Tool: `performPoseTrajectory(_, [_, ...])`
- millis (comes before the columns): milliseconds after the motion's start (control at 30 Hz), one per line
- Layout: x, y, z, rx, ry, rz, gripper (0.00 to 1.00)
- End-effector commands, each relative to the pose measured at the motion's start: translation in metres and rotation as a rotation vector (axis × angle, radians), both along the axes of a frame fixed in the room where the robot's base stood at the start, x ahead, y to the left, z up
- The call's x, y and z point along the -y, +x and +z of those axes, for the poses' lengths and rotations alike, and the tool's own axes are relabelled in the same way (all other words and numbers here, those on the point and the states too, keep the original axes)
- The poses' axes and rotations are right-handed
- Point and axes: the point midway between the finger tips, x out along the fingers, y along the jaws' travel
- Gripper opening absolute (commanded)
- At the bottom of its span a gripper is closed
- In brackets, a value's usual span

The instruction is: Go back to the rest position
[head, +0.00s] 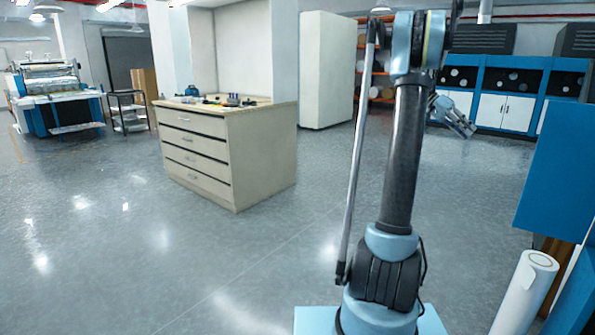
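My arm rises from its blue base in the right half of the head view, with its dark upper link upright. My gripper (466,130) shows to the right of that link, in mid-air, tilted down and to the right. It is small here, and the gap between its fingers is not clear. I see nothing held in it. A white roll (518,300) stands slightly tilted at the lower right, well apart from my gripper.
A beige drawer cabinet (232,160) with small tools on top stands left of my arm. Blue panels (562,170) stand close on the right. A blue and white machine (60,100) and a dark cart (127,112) are far left. White-doored blue cabinets (505,108) line the back. The floor (130,250) at front left is clear.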

Motion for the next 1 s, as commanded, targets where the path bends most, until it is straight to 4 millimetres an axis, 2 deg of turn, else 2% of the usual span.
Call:
performPoseTrajectory(100, [-0.033, -0.016, -0.001, -0.002, 0.074, 0.079, 0.16])
performPoseTrajectory(467, [-0.126, -0.068, -0.017, -0.01, 0.284, 0.325, 0.16])
performPoseTrajectory(767, [-0.2, -0.118, -0.046, -0.012, 0.442, 0.54, 0.16])
performPoseTrajectory(1000, [-0.256, -0.162, -0.077, -0.013, 0.557, 0.718, 0.16])
